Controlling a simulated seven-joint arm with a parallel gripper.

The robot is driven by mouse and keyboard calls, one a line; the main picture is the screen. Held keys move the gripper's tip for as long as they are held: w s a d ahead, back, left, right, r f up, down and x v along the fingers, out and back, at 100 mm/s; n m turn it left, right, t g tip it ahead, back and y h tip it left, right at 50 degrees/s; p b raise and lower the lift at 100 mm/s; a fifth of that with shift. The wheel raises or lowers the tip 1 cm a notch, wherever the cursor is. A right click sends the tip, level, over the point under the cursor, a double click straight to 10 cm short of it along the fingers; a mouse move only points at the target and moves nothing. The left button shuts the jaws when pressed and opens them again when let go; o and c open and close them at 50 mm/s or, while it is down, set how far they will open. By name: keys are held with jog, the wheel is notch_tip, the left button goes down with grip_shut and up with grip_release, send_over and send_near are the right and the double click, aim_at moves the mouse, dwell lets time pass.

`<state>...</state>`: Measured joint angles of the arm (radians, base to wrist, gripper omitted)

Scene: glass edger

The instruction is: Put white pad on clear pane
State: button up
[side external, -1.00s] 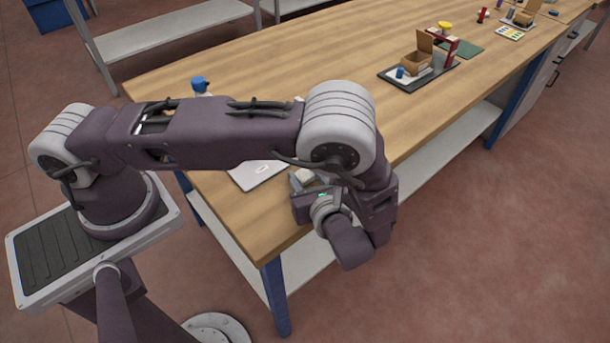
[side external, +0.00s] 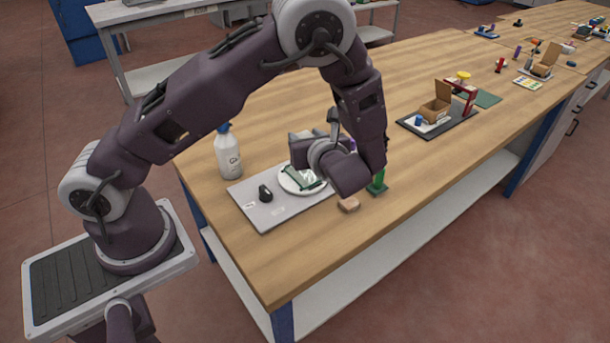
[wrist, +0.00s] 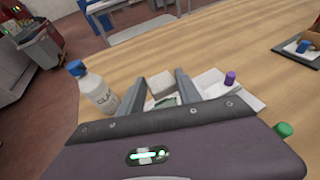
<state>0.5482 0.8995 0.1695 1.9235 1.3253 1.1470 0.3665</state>
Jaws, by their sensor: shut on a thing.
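My gripper (wrist: 161,82) is shut on the white pad (wrist: 160,84), a pale block between the two fingers in the wrist view. In the side view my gripper (side external: 315,143) is above the far side of the grey board, and the pad is not clearly seen there. The clear pane (side external: 303,177) has greenish edges and lies on a white round disc (side external: 288,186) on the grey board. The gripper is close to the pane and partly covers the disc's surroundings. A greenish strip of the pane (wrist: 166,103) shows below the pad in the wrist view.
A spray bottle (side external: 228,155) with a blue top stands left of the disc. A black object (side external: 265,192) sits on the grey board (side external: 272,214). A black tray (side external: 438,125) lies farther right.

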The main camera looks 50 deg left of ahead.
aim_at(305, 177)
jog(key=f, duration=0.9)
jog(key=shift+a+f, duration=0.35)
jog(key=shift+f, duration=0.05)
jog(key=shift+f, duration=0.1)
jog(key=o, duration=1.3)
